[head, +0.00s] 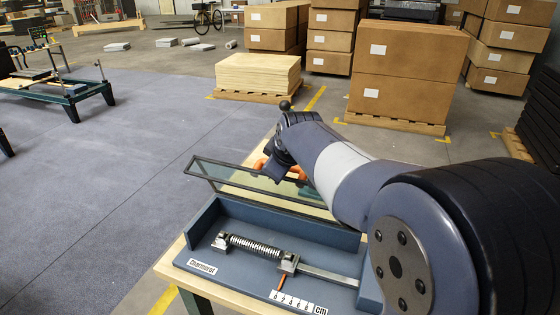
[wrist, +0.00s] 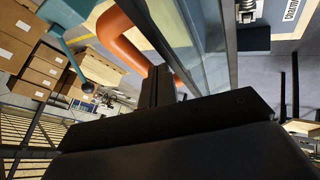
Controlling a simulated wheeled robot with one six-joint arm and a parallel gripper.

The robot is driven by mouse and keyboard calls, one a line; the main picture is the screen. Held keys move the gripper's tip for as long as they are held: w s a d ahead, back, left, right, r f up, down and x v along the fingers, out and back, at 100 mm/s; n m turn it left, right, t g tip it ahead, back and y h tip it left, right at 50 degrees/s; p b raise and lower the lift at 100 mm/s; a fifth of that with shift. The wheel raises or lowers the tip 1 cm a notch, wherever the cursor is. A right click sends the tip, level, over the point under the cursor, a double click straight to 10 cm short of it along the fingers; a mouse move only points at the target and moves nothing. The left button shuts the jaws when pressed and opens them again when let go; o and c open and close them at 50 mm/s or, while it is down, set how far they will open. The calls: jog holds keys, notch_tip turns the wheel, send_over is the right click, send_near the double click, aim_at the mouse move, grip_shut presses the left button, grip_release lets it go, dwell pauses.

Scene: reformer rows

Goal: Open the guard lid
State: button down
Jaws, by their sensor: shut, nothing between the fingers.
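The guard lid (head: 235,177) is a clear panel in a dark frame. It stands raised and tilted at the back of a blue-grey spring tester box (head: 310,228), leaving the inside exposed. Its orange handle (head: 262,163) shows on the far side, partly hidden by my arm. In the wrist view, the clear panel (wrist: 208,45) runs down the middle, with the curved orange handle (wrist: 128,42) to its left. My gripper (wrist: 158,86) is shut and empty, close beside the handle and panel; I cannot tell whether it touches. In the head view my arm mostly hides the gripper.
A coil spring (head: 253,246) lies in the box, with a metal rod and a cm scale (head: 290,302) near it. The box sits on a wooden-topped bench (head: 172,265). Cartons (head: 400,85) and a pallet of boards (head: 258,75) stand behind.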

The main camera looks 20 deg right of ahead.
jog(key=shift+w, duration=0.1)
dwell(0.3)
jog(key=shift+w+d+r+g+p, duration=0.35)
jog(key=shift+w+p, duration=0.1)
jog(key=shift+p, duration=0.55)
jog(key=w+d+g+y+p, duration=0.1)
jog(key=w+d+g+p, duration=0.1)
jog(key=w, duration=0.3)
jog(key=shift+w+d+f+m+y+p, duration=0.15)
jog(key=shift+d+m+y+p, duration=0.15)
jog(key=shift+d+p, duration=0.55)
